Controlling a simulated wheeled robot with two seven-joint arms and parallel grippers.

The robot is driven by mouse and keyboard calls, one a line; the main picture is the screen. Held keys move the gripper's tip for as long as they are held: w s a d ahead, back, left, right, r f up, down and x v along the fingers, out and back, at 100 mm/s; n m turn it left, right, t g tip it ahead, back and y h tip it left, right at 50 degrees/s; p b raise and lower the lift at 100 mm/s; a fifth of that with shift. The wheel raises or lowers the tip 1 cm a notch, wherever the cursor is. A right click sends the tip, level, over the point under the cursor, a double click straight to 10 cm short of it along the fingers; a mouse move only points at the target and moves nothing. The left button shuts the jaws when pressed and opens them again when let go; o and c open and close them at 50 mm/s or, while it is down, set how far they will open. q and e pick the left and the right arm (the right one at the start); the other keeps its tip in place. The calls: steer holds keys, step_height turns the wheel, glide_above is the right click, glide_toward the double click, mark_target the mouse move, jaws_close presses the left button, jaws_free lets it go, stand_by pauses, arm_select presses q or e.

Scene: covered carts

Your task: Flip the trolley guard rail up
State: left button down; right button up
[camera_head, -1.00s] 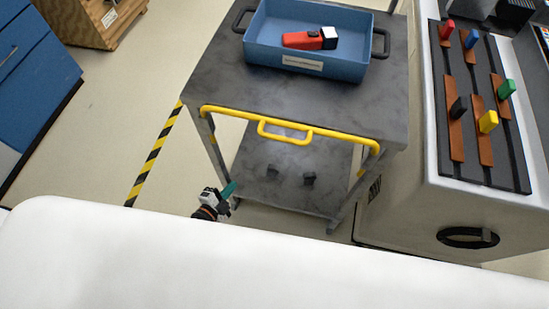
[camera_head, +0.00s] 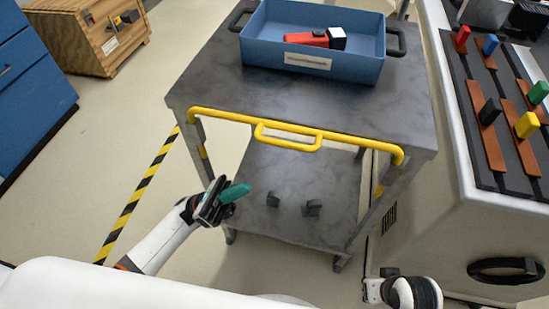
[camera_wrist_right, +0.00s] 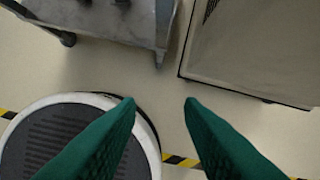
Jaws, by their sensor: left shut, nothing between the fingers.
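The yellow guard rail (camera_head: 350,139) lies along the near edge of the grey trolley (camera_head: 215,88), with a smaller yellow handle loop (camera_head: 287,146) at its middle. My left gripper (camera_head: 240,191) has teal fingers that are together and empty. It is below and left of the handle loop in the head view, apart from the rail. My right gripper (camera_wrist_right: 160,103) shows two teal fingers apart with nothing between them in the right wrist view. In the head view the right wrist is at the bottom right, away from the rail.
A blue bin (camera_head: 315,75) holding a red and black tool (camera_head: 322,40) stands on the trolley top. Two dark blocks are on its lower shelf (camera_head: 260,222). A white cabinet (camera_head: 440,235) with coloured sliders stands right. Floor at left is open, with striped tape (camera_head: 137,195).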

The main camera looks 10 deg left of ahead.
mark_target(273, 127)
arm_select(q)
steer(key=shift+r, duration=0.1)
